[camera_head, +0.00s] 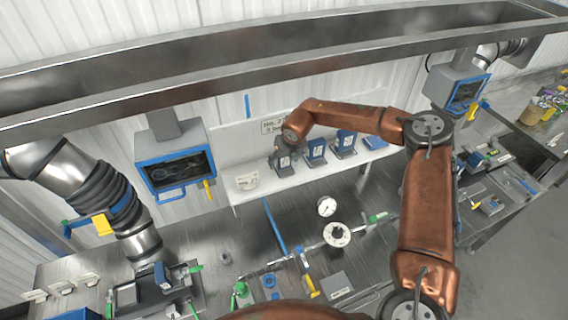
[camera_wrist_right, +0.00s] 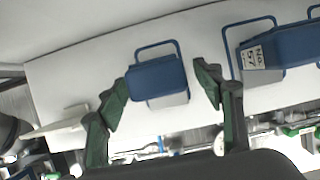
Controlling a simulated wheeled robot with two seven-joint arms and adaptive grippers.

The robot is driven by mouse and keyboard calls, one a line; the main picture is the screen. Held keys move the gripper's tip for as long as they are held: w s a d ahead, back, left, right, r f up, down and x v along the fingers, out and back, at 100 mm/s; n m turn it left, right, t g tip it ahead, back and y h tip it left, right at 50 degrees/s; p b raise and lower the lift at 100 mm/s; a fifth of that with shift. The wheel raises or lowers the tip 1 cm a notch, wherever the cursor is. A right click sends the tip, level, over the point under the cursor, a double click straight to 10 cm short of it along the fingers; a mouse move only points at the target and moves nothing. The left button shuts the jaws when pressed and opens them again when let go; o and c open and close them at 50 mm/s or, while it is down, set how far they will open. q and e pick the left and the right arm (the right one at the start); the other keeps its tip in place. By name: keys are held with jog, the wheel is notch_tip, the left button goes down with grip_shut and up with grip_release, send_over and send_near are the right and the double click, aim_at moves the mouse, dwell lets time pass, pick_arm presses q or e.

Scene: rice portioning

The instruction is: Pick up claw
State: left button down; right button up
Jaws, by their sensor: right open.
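My right gripper (camera_head: 284,152) reaches down over the left end of the row of blue pieces on the white shelf. In the right wrist view its green-padded fingers (camera_wrist_right: 164,88) are apart. A blue piece with a thin wire-like loop (camera_wrist_right: 157,72) lies between and beyond them; I cannot tell whether they touch it. No label names any piece as the claw. Another blue piece (camera_wrist_right: 282,46), marked "NO. 57", is to its right. In the head view, blue pieces (camera_head: 315,150) and (camera_head: 345,142) stand right of the gripper. My left gripper is not in view.
The white shelf (camera_head: 246,197) holds a small pale object (camera_head: 246,180) at its left. A steel bench (camera_head: 210,240) below carries a gauge (camera_head: 327,206), green and blue fittings and tools. A long steel trough (camera_head: 250,55) crosses overhead. A blue-framed screen (camera_head: 175,170) hangs at left.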

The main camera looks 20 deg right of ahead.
jog(key=shift+f, duration=0.25)
jog(key=c, duration=0.7)
grip_shut()
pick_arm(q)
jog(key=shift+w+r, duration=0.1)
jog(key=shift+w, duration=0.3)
pick_arm(e)
jog(key=shift+r, duration=0.1)
